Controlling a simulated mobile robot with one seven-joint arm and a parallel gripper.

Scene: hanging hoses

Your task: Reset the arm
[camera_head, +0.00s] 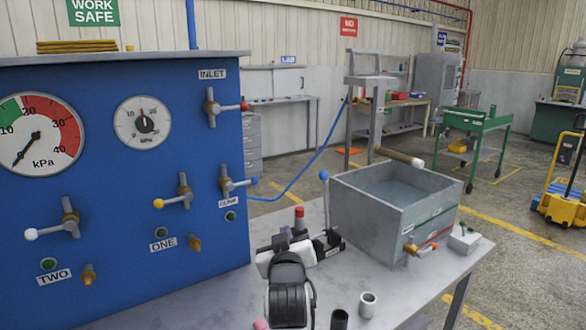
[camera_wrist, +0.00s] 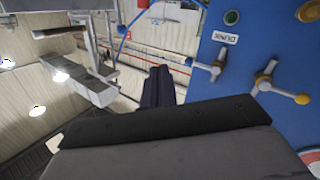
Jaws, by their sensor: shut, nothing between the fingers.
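My arm (camera_head: 288,285) rises at the bottom middle of the head view, in front of the bench. In the wrist view, my gripper (camera_wrist: 158,84) shows as dark fingers close together, shut and empty, beside the blue panel. The wrist picture looks upside down, with ceiling lights at its lower left. In the head view I cannot clearly tell the fingers from the black and white parts behind the arm. The blue panel (camera_head: 120,120) stands left of my arm, with gauges, valve handles and small nozzles; it also shows in the wrist view (camera_wrist: 250,60).
A grey water tank (camera_head: 385,230) stands on the bench (camera_head: 365,275), right of my arm. Two small cups, one dark (camera_head: 339,319) and one grey (camera_head: 367,304), stand near the front. A blue hose (camera_head: 308,165) hangs behind. A green cart (camera_head: 475,125) and yellow truck (camera_head: 563,205) stand further right.

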